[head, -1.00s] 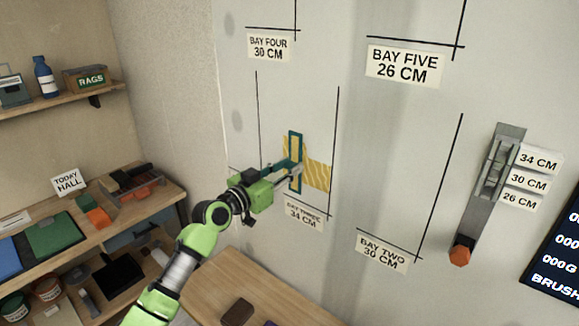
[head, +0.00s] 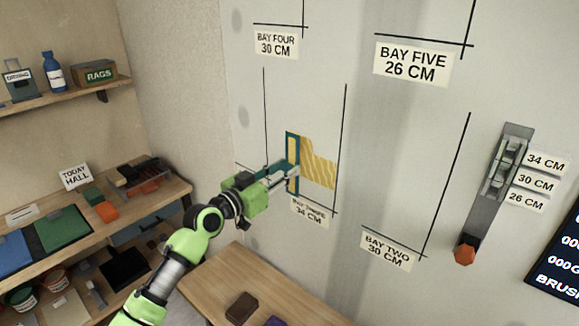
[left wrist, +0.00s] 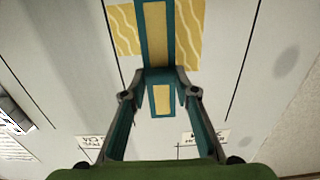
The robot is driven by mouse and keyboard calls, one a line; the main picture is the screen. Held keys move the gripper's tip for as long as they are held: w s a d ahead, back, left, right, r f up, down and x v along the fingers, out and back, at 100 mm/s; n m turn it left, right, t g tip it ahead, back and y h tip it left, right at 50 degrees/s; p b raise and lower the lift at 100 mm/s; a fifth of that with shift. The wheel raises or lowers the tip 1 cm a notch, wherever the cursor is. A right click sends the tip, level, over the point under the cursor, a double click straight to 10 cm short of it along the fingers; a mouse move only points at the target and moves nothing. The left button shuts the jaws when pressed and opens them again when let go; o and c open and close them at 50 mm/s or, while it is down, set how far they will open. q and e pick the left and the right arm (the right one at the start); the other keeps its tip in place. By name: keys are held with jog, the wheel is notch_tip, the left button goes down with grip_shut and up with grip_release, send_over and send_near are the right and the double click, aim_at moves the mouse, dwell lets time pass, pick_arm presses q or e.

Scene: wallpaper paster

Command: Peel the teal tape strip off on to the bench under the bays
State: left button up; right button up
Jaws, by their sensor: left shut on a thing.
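The teal tape strip (head: 292,148) is upright in front of the wall at bay three, with teal edges around a yellow middle. My left gripper (head: 291,174) is shut on its lower part. In the left wrist view the strip (left wrist: 157,68) sits between the teal fingers (left wrist: 158,92). A torn yellow patterned paper patch (head: 318,170) is on the wall just right of the strip, partly hidden by it. I cannot tell whether the strip still touches the wall. The wooden bench (head: 207,285) is below the bays. My right gripper is not in view.
A brown block (head: 241,307) and a purple thing (head: 275,321) lie on the bench; its left part is clear. Shelves (head: 150,200) with trays and tins stand left. A grey holder (head: 497,190) with an orange end hangs on the wall at right.

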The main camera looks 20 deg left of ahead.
aim_at(285, 169)
pick_arm(q)
jog(key=shift+v, duration=1.9)
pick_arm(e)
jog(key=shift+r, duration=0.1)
pick_arm(q)
jog(key=s+d+f+n+y+b, duration=0.1)
jog(key=s+d+f, duration=0.8)
jog(key=s+f, duration=0.4)
pick_arm(e)
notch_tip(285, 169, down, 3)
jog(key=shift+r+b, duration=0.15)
jog(key=shift+b, duration=0.6)
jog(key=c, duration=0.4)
pick_arm(q)
jog(key=s+r+n+y, duration=0.1)
jog(key=s+y, duration=0.1)
jog(key=s, duration=0.6)
jog(key=s+n+t+y, duration=0.1)
jog(key=s+n+y, duration=0.1)
jog(key=s, duration=0.7)
jog(key=shift+a+r+y, duration=0.35)
jog(key=shift+y, duration=0.25)
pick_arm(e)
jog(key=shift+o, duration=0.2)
